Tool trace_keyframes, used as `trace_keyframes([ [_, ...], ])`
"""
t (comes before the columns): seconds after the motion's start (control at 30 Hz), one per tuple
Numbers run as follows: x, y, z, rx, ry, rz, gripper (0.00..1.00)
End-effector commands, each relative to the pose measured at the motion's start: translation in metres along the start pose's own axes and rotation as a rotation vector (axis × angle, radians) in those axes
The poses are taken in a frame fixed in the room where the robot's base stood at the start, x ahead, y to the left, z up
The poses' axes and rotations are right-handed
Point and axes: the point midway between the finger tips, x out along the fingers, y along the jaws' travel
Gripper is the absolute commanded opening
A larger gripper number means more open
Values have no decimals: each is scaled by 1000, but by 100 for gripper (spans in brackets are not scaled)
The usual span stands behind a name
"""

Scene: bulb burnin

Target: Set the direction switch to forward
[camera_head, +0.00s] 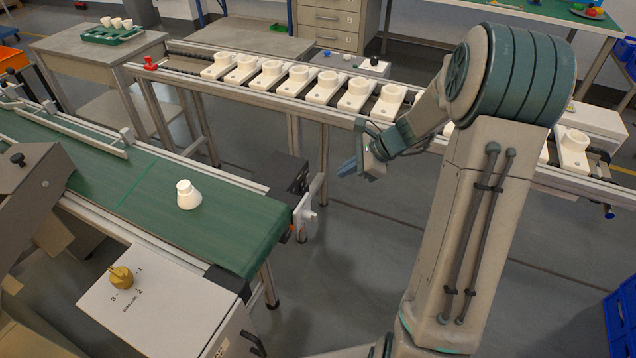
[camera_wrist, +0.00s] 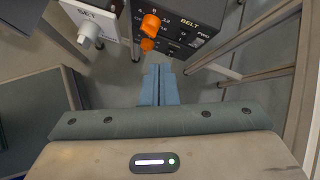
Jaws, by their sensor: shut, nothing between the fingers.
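A dark control box (camera_wrist: 180,15) marked BELT is at the top of the wrist view, with a legend that seems to read FWD near its right edge. An orange knob (camera_wrist: 151,23) stands out from its face, with a second orange part (camera_wrist: 148,45) just below. I cannot tell which part is the direction switch or how it is set. My gripper (camera_wrist: 160,72) is shut and empty, its blue fingers pointing toward the box and apart from the knob. In the head view, my gripper (camera_head: 347,168) is right of the dark box (camera_head: 290,175) at the green conveyor's end.
A white box (camera_wrist: 85,20) with a pale knob (camera_wrist: 89,33) is left of the dark box. A white bulb-shaped piece (camera_head: 187,195) stands on the green conveyor (camera_head: 130,205). A rail (camera_head: 290,103) with several white sockets runs behind. Table legs flank the floor gap.

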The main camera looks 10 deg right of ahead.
Motion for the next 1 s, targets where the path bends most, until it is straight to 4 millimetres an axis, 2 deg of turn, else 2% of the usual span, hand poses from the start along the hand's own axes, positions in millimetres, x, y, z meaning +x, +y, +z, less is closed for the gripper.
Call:
trace_keyframes([
  [0.03, 15, -8, -25, 94, -31, -27, 0],
  [0.1, 25, -19, -44, 202, -70, -62, 0],
  [0.2, 34, -31, -66, 320, -113, -101, 0],
  [0.3, 38, -38, -78, 391, -141, -123, 0],
  [0.77, 40, -42, -83, 423, -153, -134, 0],
  [0.87, 48, -42, -83, 423, -153, -133, 0],
  [1.0, 70, -45, -80, 422, -153, -131, 0],
])
